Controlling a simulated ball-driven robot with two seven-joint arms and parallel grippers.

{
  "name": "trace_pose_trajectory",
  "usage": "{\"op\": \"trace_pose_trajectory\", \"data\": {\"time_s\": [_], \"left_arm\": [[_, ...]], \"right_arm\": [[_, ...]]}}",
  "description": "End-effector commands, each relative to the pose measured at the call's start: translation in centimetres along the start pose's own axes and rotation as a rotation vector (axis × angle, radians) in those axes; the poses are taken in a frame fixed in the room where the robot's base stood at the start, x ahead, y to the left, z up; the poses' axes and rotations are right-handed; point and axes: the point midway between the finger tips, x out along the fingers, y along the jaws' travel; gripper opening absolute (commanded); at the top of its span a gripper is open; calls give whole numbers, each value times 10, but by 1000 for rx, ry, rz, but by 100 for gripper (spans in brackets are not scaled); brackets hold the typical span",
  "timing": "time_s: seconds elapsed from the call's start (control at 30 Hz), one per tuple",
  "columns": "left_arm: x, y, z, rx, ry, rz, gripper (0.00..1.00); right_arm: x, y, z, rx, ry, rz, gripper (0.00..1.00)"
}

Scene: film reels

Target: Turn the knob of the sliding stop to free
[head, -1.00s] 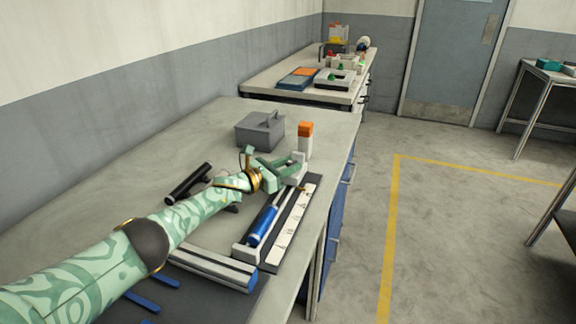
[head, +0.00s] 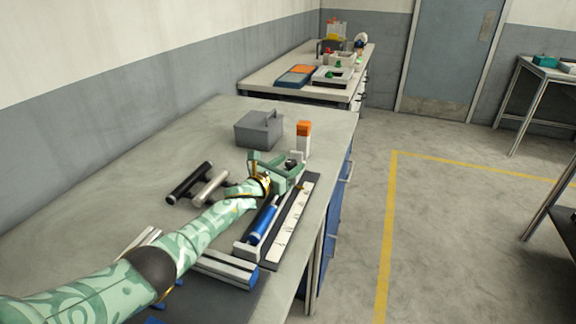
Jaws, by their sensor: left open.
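The sliding stop (head: 297,156) is a pale grey block at the far end of a dark rail with a white scale strip (head: 296,222). A small dark part, apparently its knob (head: 293,164), shows by the stop. My left gripper (head: 289,167) is open at the stop, its green fingers around or beside the dark part; I cannot tell whether they touch it. The gripper hides part of the stop, and the knob's setting cannot be read. A blue cylinder (head: 263,224) lies along the rail nearer to me. My right gripper is not in view.
The bench's right edge is close beside the rail.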

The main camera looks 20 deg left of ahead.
Motion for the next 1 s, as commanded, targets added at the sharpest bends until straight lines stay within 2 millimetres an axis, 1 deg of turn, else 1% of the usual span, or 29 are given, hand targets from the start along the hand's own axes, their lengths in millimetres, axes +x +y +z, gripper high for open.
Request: {"op": "trace_pose_trajectory", "data": {"time_s": [0.07, 0.17, 0.4, 0.53, 0.67, 0.9, 0.97, 1.0], "left_arm": [[-1, 0, 0, 0, 0, 0, 53], [-10, 0, 2, 0, 0, 0, 53], [-54, 0, 4, 2, -1, 0, 53], [-70, 0, 2, 0, -1, 0, 53], [-75, 0, 0, 0, 0, 0, 53], [-75, 0, 0, 0, 0, 0, 53], [-75, 0, 5, 1, -3, 0, 53], [-75, 0, 12, 1, -6, 0, 53]], "right_arm": [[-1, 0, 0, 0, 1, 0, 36], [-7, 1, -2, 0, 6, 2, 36], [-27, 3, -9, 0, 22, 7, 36], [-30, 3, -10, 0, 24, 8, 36], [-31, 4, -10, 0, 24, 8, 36], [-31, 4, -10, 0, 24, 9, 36], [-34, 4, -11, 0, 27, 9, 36], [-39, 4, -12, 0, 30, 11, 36]]}}
